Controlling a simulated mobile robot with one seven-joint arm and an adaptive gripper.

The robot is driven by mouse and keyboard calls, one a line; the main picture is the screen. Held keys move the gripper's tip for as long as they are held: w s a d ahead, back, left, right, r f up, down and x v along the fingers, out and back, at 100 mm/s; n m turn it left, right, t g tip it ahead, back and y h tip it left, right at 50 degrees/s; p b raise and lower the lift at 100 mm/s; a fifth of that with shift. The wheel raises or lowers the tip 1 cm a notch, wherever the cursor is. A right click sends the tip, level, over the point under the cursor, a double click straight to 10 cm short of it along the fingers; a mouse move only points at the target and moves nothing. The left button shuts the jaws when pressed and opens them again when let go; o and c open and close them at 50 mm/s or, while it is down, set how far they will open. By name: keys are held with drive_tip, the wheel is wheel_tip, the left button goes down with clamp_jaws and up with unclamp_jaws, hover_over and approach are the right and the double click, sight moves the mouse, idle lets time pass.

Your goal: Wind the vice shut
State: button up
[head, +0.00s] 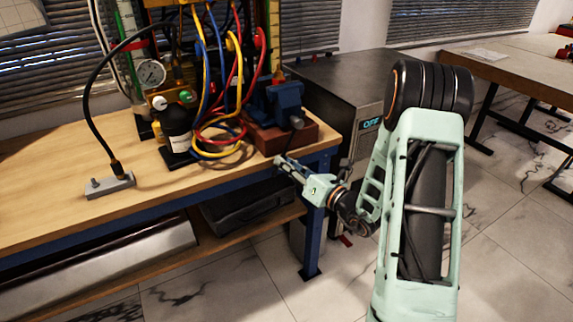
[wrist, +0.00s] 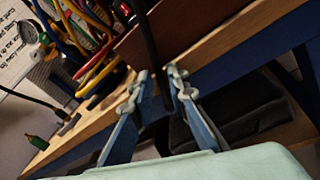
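The blue vice (head: 285,98) stands on a red-brown block (head: 283,136) at the right end of the bench. Its dark front end (head: 296,122) faces the bench's front edge. My gripper (head: 280,160) is just in front of that edge, below the vice. In the wrist view the two fingertips (wrist: 158,76) are spread apart. A dark upright rod (wrist: 147,40), which looks like the vice's handle, runs down from the top and shows in the gap between them. I cannot tell whether either finger touches it. Only a little of the vice shows in the wrist view.
Coloured hoses (head: 222,140), a black bottle (head: 177,130) and a pressure gauge (head: 151,72) crowd the bench left of the vice. A grey block with a black cable (head: 110,184) lies further left. A dark cabinet (head: 330,85) reading OFF stands at the right.

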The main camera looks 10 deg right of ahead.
clamp_jaws()
drive_tip(key=shift+r, duration=0.1)
idle(0.5)
